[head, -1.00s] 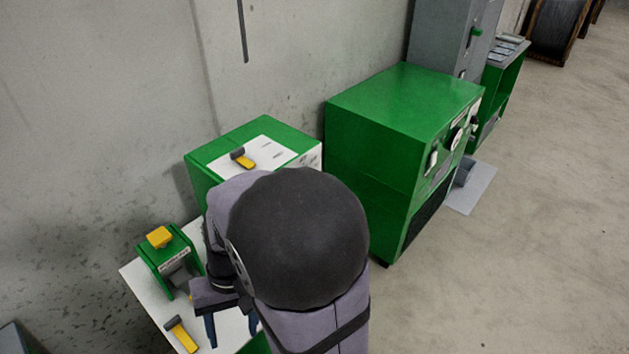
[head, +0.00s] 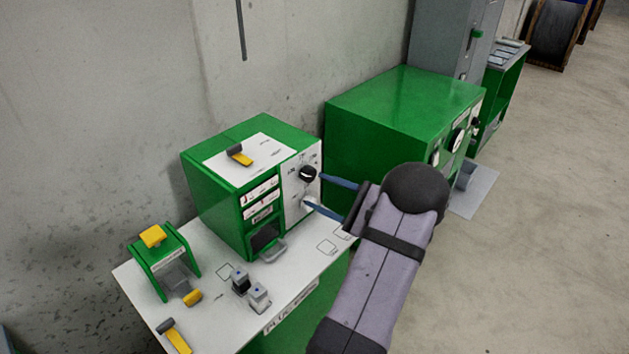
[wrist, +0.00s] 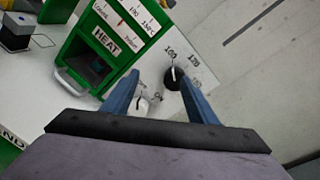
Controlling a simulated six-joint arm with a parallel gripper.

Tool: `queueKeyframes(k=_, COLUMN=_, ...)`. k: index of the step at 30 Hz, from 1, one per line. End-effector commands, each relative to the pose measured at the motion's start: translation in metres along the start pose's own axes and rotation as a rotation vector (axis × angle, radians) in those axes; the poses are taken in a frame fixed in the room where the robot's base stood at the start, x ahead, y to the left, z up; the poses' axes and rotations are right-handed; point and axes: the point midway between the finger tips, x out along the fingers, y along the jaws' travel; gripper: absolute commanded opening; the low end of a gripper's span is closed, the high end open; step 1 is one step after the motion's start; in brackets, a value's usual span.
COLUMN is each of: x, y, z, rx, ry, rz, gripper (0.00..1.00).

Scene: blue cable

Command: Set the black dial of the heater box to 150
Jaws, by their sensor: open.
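The heater box (head: 215,190) is green and stands on a white table, with a white control panel on its front right. The black dial (head: 307,173) is on the upper part of that panel, and it also shows in the wrist view (wrist: 173,78). Its white mark seems to point near the printed 100; the other numbers around it are small. My gripper (head: 314,190) is open and empty in front of the panel. In the wrist view the dial lies between my blue fingers (wrist: 160,71), closer to the right one. I cannot tell whether a fingertip touches it.
A white knob (wrist: 142,104) sits below the dial, close to the left finger. Slots and a chute are on the box's left front. Small grey blocks (head: 240,282) and a green press (head: 165,262) are on the table. A larger green cabinet (head: 390,125) stands behind my arm.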

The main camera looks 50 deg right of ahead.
Motion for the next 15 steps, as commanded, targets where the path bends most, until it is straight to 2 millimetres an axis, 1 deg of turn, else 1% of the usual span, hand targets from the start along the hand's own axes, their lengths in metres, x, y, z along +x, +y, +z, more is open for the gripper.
queueKeyframes(k=1, x=-0.008, y=-0.008, z=-0.009, rx=0.004, ry=0.0, rz=-0.044, gripper=0.53)
queueKeyframes(k=3, x=-0.016, y=-0.017, z=-0.014, rx=0.006, ry=-0.004, rz=-0.087, gripper=0.53)
queueKeyframes(k=6, x=-0.02, y=-0.023, z=-0.017, rx=0.005, ry=-0.006, rz=-0.113, gripper=0.53)
queueKeyframes(k=11, x=-0.017, y=-0.024, z=-0.016, rx=0.005, ry=-0.007, rz=-0.114, gripper=0.53)
queueKeyframes(k=15, x=-0.006, y=-0.025, z=-0.014, rx=0.005, ry=-0.008, rz=-0.112, gripper=0.53)
